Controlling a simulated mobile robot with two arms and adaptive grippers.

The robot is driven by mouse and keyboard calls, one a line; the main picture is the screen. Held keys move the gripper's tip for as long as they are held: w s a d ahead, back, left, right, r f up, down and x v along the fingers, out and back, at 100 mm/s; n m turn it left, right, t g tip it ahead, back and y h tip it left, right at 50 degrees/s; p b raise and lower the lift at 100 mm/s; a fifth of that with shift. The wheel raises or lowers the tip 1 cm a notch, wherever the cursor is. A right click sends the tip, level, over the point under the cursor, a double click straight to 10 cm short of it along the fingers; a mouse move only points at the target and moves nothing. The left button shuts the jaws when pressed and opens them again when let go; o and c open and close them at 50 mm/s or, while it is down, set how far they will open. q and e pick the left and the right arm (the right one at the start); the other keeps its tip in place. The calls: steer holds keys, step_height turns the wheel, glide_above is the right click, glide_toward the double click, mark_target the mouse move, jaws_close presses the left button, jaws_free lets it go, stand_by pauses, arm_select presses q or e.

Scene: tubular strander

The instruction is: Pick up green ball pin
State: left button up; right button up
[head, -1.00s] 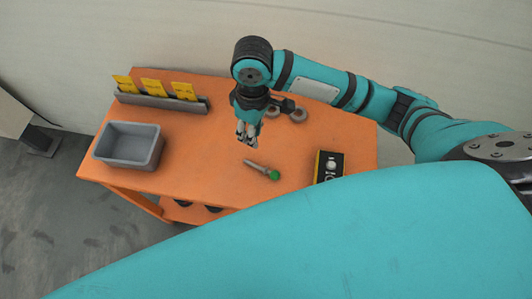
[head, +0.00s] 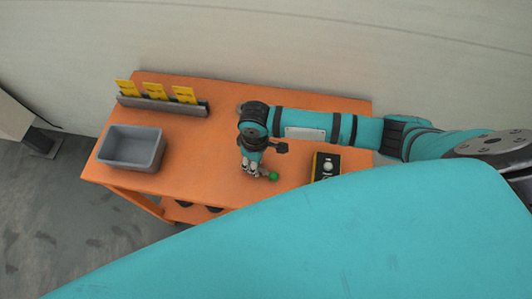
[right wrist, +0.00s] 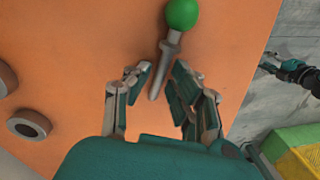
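The green ball pin has a green ball (head: 273,176) and a grey metal shank. It lies on the orange table, its shank mostly hidden by my right gripper (head: 255,171) in the head view. In the right wrist view the pin's shank (right wrist: 171,48) points down between the two fingers of my right gripper (right wrist: 161,72), with the ball beyond the fingertips. The fingers are open, with gaps visible beside the shank. A small teal and black part (right wrist: 293,72) at the right edge of that view looks like my left gripper; its fingers are unclear.
The orange table (head: 205,170) holds a grey bin (head: 131,148) at left, a rack with yellow cards (head: 155,102) at the back, and a black and yellow box (head: 326,166) at right. Round grey parts (right wrist: 28,125) lie at left in the wrist view.

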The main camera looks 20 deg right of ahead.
arm_select(q)
steer(key=shift+s, duration=0.4)
arm_select(e)
steer(key=shift+f, duration=0.15)
jaws_close()
arm_select(q)
steer(key=shift+w, duration=0.2)
